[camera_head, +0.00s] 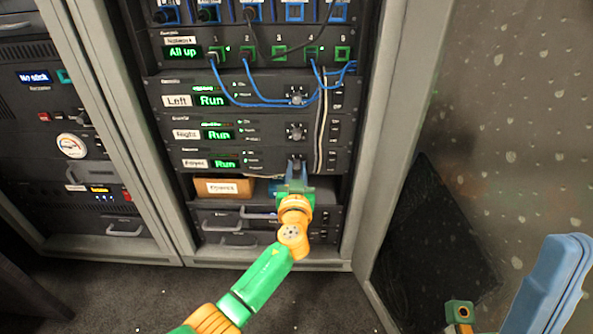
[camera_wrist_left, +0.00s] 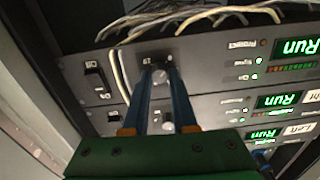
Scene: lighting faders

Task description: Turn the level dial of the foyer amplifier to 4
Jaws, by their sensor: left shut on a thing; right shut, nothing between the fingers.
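The foyer amplifier (camera_head: 225,162) is the lowest of three similar units in the rack, with a "Foyer" label (camera_head: 196,163) and a green "Run" display. Its level dial sits at the right of its face, mostly hidden by my left gripper (camera_head: 296,167) in the head view. In the left wrist view, upside down, the dial (camera_wrist_left: 158,72) is between the two blue fingers of my left gripper (camera_wrist_left: 158,68), which is shut on it. The dial's setting cannot be read. My right gripper (camera_head: 568,245) is shut and empty at the lower right, away from the rack.
The Right amplifier's dial (camera_head: 296,131) and the Left amplifier's dial (camera_head: 297,96) are just above. Blue cables (camera_head: 262,99) loop across the upper units. A pale cable (camera_head: 320,130) hangs right of the dials. A cardboard box (camera_head: 223,187) sits on the shelf below. A rack door (camera_head: 500,130) stands at right.

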